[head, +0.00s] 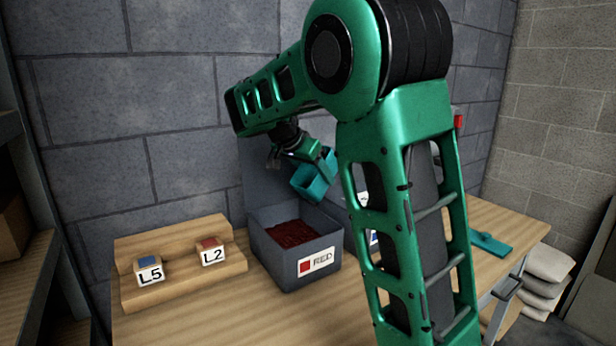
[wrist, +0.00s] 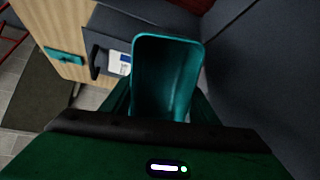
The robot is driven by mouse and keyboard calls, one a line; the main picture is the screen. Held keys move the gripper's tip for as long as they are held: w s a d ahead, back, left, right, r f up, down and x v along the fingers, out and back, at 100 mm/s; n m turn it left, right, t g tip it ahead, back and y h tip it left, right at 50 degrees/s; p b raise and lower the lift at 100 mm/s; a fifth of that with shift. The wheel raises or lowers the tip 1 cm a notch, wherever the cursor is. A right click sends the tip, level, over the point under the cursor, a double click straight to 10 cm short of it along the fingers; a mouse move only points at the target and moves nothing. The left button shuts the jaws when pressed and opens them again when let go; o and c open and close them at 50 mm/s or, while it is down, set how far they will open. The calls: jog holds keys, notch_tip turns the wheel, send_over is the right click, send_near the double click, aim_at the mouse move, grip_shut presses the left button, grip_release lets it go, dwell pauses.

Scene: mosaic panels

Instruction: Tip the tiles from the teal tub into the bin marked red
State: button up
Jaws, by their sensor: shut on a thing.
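The teal tub (head: 312,184) hangs tilted above the grey bin marked RED (head: 270,257). My gripper (head: 318,160) is shut on the tub. In the wrist view the tub (wrist: 168,72) shows its open mouth and inner walls, and I see no tiles in the part of its inside that shows. Dark red tiles (head: 292,233) lie in the bin marked RED. The fingertips are hidden in the wrist view.
A second grey bin with a blue mark (head: 374,238) stands to the right, mostly behind my arm. A wooden step rack with blocks L5 (head: 149,271) and L2 (head: 211,252) is at left. A flat teal piece (head: 490,243) lies at the table's right.

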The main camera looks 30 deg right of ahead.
jog(key=shift+d+f+g+y, duration=0.15)
jog(key=shift+g+y, duration=0.3)
jog(key=shift+y, duration=1)
jog(key=shift+f+g+y, duration=0.1)
jog(key=shift+g+y, duration=0.35)
jog(key=shift+y, duration=1)
jog(key=shift+g+y, duration=0.3)
jog(key=shift+y, duration=0.8)
jog(key=shift+s, duration=0.1)
